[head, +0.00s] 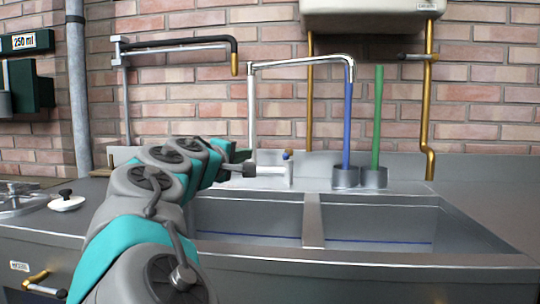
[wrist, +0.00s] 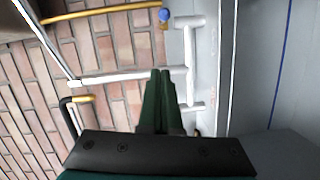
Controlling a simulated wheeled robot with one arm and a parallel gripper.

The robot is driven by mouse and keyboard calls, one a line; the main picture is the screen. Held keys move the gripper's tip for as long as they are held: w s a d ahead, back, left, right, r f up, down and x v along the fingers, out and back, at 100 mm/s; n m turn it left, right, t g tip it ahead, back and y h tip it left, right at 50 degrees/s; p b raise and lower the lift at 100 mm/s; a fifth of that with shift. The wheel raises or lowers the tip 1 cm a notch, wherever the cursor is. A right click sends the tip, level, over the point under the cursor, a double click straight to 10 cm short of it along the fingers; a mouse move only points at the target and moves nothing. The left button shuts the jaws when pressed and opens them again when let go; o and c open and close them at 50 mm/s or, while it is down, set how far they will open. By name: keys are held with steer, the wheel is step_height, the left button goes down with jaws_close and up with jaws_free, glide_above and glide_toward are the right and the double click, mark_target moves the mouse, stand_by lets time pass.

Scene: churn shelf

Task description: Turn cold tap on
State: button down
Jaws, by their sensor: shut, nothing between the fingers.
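The tap has a pale body (head: 272,170) at the back edge of the sink and a tall spout (head: 300,62) that bends over to the right. A small blue-marked cold knob (head: 287,155) sits on top of the body; in the wrist view the blue knob (wrist: 164,17) lies beyond my fingertips, apart from them. My gripper (head: 243,155) is at the left end of the tap body, partly hidden by my own arm in the head view. In the wrist view my gripper (wrist: 160,73) has its dark green fingers together and empty, close to the pale pipes; whether they touch, I cannot tell.
A double metal sink (head: 313,225) lies in front of the tap. Blue (head: 348,120) and green (head: 377,115) handles stand in metal cups right of it. A black-and-brass pipe (head: 185,43) is on the brick wall, and a white tank (head: 370,12) hangs above.

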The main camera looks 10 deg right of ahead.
mark_target(287, 154)
steer(key=w+d+f, duration=0.1)
steer(key=w+d, duration=0.6)
steer(key=d, duration=0.2)
steer(key=shift+f, duration=0.15)
stand_by(0.4)
steer(key=shift+d, duration=0.1)
